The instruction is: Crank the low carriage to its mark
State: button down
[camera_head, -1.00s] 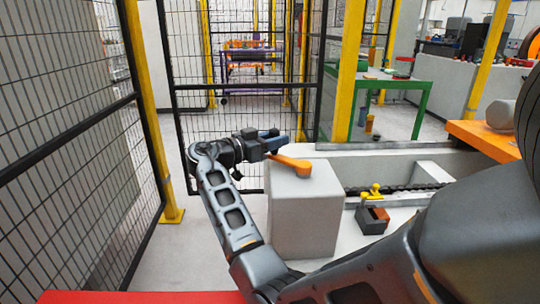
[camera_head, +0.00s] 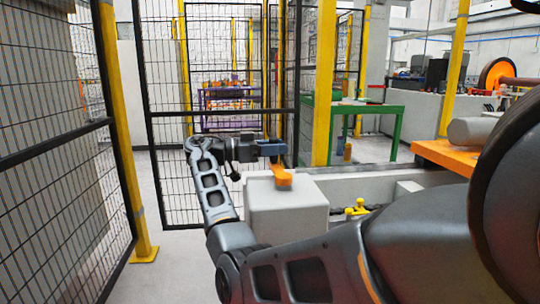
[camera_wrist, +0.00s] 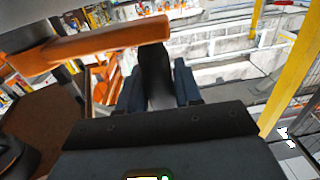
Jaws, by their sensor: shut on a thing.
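The orange crank arm (camera_head: 282,177) sits on top of a pale grey block (camera_head: 288,210). My gripper (camera_head: 273,150) is at the crank's outer end, behind the block's top. In the wrist view the orange crank arm (camera_wrist: 95,45) crosses the upper left. A dark handle (camera_wrist: 155,75) hangs from its end between my blue-grey fingers (camera_wrist: 158,88), which are shut on it. A small yellow-topped part (camera_head: 357,208), perhaps the carriage, shows right of the block. Its lower side is hidden behind my arm, and no mark can be made out.
A black mesh fence (camera_head: 50,140) with yellow posts stands at the left, and more mesh stands behind the gripper. A green table (camera_head: 365,108) is at the back right. An orange surface (camera_head: 445,155) with a grey cylinder lies at the right.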

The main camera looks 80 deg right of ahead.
jog(key=shift+s+d+m+y, duration=0.2)
jog(key=shift+s+m+y, duration=0.1)
jog(key=shift+y, duration=0.1)
jog(key=c, duration=0.9)
grip_release()
jog(key=shift+w, duration=0.1)
jog(key=shift+a, duration=0.1)
jog(key=shift+p+v, duration=0.35)
jog(key=shift+v, duration=3.55)
jog(key=shift+f, duration=0.15)
